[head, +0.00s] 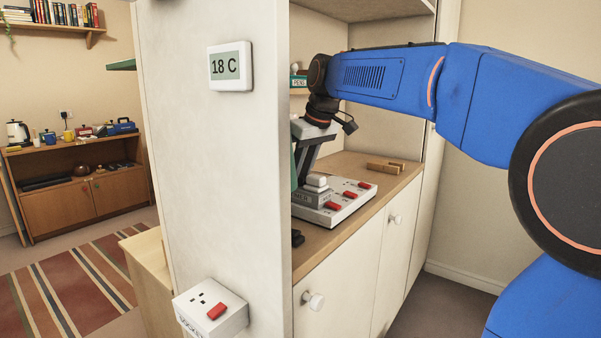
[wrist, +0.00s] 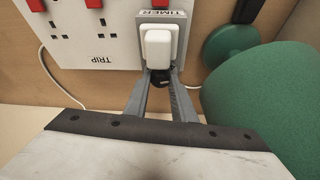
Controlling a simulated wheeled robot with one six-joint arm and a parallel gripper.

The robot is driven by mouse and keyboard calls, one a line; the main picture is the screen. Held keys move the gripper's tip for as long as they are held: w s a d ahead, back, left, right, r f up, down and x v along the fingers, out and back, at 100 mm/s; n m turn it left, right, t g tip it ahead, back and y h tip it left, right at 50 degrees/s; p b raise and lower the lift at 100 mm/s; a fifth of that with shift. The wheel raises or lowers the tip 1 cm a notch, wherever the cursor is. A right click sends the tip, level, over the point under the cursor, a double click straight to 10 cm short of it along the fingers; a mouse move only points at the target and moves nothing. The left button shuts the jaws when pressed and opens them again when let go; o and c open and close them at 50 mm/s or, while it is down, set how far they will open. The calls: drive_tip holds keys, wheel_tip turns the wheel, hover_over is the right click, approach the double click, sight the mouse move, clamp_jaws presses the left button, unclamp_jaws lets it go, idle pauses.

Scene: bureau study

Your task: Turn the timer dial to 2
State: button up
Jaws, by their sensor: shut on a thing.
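The timer (wrist: 182,20) is a grey box with an upside-down TIMER label in the wrist view, plugged into a white socket strip (wrist: 85,55). A white block (wrist: 158,45) sits on its face. A small dark dial (wrist: 160,77) shows at the timer's near edge, between the fingertips. My gripper (wrist: 160,84) is shut on the dial. Its numbers and pointer cannot be read.
A large green rounded object (wrist: 265,100) stands close to the right of my gripper in the wrist view. The strip has red switches (head: 333,205). Wooden pieces (head: 385,168) lie farther along the counter. A wall edge (head: 283,200) stands left of the arm.

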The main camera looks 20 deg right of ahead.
drive_tip(key=o, duration=1.1)
drive_tip(key=shift+c, duration=0.2)
drive_tip(key=v, duration=1.7)
drive_tip(key=shift+s, duration=0.2)
drive_tip(key=shift+d+r, duration=0.1)
drive_tip(key=shift+r, duration=0.05)
